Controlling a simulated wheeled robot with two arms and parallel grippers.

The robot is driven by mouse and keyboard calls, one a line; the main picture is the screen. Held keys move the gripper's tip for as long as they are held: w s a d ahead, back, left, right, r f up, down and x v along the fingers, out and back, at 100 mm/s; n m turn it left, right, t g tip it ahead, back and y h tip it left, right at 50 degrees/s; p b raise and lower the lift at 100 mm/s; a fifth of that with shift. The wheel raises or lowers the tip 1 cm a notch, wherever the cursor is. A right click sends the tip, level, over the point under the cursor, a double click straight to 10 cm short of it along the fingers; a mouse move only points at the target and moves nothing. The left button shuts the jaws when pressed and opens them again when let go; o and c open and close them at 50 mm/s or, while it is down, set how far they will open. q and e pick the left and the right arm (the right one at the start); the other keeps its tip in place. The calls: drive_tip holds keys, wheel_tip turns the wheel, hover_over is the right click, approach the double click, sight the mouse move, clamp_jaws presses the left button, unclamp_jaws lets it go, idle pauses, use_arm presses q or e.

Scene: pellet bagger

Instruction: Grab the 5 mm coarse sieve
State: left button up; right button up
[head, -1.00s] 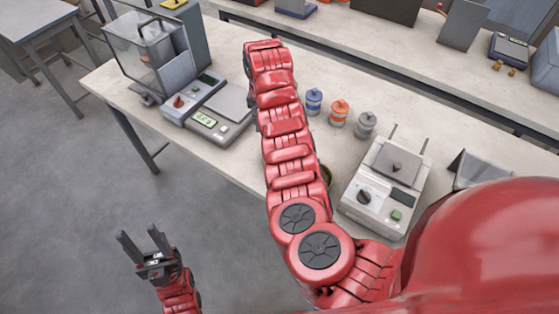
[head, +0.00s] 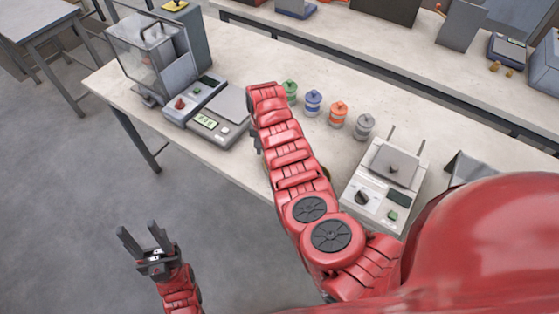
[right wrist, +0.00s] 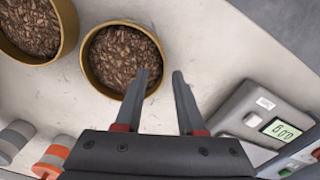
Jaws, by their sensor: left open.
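Two round brass-rimmed pans of brown pellets lie on the table in the right wrist view: one near the middle (right wrist: 87,76) and one at the upper left (right wrist: 73,32), partly cut off. I see no mark that tells whether either is the 5 mm coarse sieve. My right gripper (right wrist: 161,72) is open and empty; its left finger overlaps the middle pan's edge in the picture, and I cannot tell whether it touches. In the head view my right arm mostly hides that gripper and the pans. My left gripper (head: 138,232) is open and empty over the floor.
Green (head: 290,91), blue (head: 313,102), orange (head: 338,115) and grey (head: 364,127) lidded jars stand in a row on the table. A scale with a display (head: 207,122) is left of my right arm. A white device with a knob (head: 378,196) is on the right.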

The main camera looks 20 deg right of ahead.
drive_tip(key=shift+a+f, duration=0.1)
drive_tip(key=shift+f, duration=0.55)
drive_tip(key=shift+w+f, duration=0.1)
drive_tip(key=shift+f, duration=1)
clamp_jaws()
